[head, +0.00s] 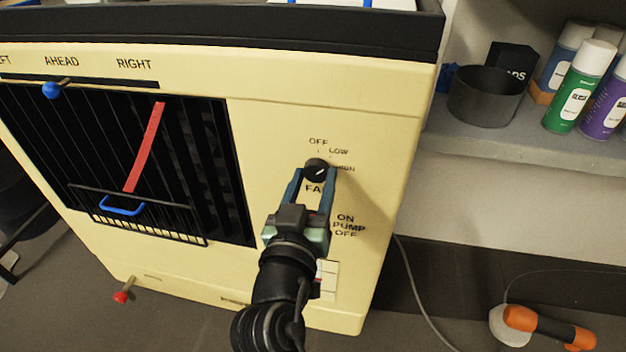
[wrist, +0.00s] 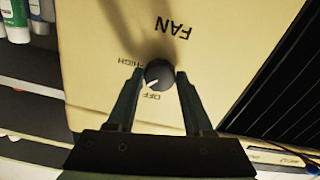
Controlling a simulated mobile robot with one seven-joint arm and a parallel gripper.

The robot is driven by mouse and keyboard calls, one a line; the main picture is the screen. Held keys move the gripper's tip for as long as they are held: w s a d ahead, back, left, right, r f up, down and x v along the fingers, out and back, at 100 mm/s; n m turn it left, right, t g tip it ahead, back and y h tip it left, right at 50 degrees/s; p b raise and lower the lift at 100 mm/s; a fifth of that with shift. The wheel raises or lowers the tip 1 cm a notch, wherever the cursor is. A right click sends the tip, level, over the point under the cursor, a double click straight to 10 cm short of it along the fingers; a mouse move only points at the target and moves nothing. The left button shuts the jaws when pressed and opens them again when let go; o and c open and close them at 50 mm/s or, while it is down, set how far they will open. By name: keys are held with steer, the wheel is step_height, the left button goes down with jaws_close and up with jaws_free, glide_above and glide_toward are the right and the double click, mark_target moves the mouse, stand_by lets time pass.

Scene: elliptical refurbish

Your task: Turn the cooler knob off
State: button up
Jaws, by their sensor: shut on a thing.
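The cooler's fan knob (head: 316,168) is a round black dial with a white pointer line, on the cream front panel. It also shows in the wrist view (wrist: 159,74). OFF, LOW and HIGH are printed around it, with FAN below. In the head view the pointer slants up and right, away from OFF, on the LOW–HIGH side. In the wrist view it lies between OFF and HIGH; a finger hides LOW. My gripper (head: 314,174) is shut on the knob, one finger on each side; the fingers also show in the wrist view (wrist: 160,80).
The cream cooler (head: 270,115) has a black louvre grille with a red strip (head: 147,145) at left. PUMP lettering and white switches (head: 328,275) sit below the knob. A shelf at right holds a dark pot (head: 485,97) and spray cans (head: 580,85). An orange tool (head: 545,326) lies lower right.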

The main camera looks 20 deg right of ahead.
steer(key=shift+n+p, duration=0.3)
steer(key=shift+n, duration=0.1)
jaws_close()
steer(key=n+p, duration=0.1)
steer(key=n, duration=0.2)
steer(key=shift+r+p, duration=0.1)
steer(key=shift+p, duration=0.3)
steer(key=n+p, duration=0.2)
steer(key=n, duration=0.3)
steer(key=shift+p, duration=0.35)
steer(key=o, duration=1.3)
jaws_free()
steer(key=shift+s, duration=0.1)
steer(key=v, duration=1.3)
steer(key=shift+b, duration=0.35)
